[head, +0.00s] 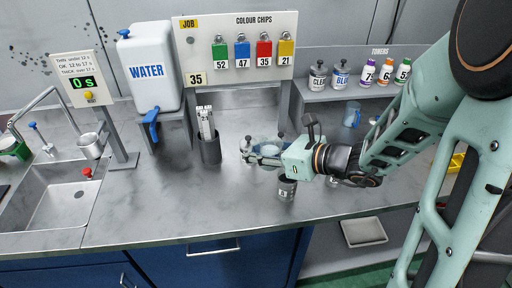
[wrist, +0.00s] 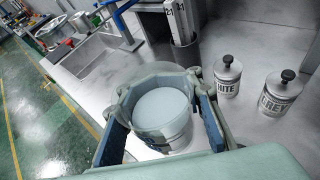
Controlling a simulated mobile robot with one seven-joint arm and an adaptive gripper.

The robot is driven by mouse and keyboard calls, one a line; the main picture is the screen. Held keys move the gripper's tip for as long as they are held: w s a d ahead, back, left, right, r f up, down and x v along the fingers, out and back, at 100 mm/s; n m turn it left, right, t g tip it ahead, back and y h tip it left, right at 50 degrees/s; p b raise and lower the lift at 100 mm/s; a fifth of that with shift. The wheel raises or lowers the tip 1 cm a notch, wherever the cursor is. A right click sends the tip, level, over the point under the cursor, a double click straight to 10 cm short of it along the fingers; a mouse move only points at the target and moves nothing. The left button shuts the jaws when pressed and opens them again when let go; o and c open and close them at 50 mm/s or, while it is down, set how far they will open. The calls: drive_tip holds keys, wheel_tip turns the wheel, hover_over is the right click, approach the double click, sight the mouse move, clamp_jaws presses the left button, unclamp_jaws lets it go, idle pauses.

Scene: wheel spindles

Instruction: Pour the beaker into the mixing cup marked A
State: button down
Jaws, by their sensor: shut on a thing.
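My gripper (head: 262,157) is shut on the beaker (head: 269,149), above the middle of the counter. In the wrist view the fingers (wrist: 160,120) close around both sides of the beaker (wrist: 162,108), which looks nearly upright and holds a pale liquid. A small dark metal cup (head: 287,190) with a pale label stands on the counter, below and just right of my gripper; its letter is too small to read surely. A second labelled cup (head: 333,181) is mostly hidden behind my wrist.
Lidded canisters marked WHITE (wrist: 228,77) and GREY (wrist: 279,93) stand near the beaker. A dark holder (head: 210,150) with pale sticks stands left of my gripper. A sink (head: 62,190) is at the left. The counter's front middle is clear.

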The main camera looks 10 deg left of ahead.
drive_tip(key=f+m+y, duration=0.1)
drive_tip(key=f+m+y+b, duration=0.1)
drive_tip(key=f+m, duration=0.1)
drive_tip(key=f+m+g+y, duration=0.1)
drive_tip(key=f+m, duration=0.1)
drive_tip(key=shift+w+d, duration=0.3)
drive_tip(key=shift+f+m+y, duration=0.35)
drive_tip(key=shift+m+y, duration=0.15)
drive_tip(key=shift+r+m+y+p, duration=0.2)
drive_tip(key=shift+m+y+p, duration=0.3)
drive_tip(key=shift+m, duration=0.3)
drive_tip(key=shift+r+m+y+p, duration=0.15)
drive_tip(key=shift+m+y+p, duration=0.15)
drive_tip(key=shift+m+p, duration=0.4)
idle(5.2)
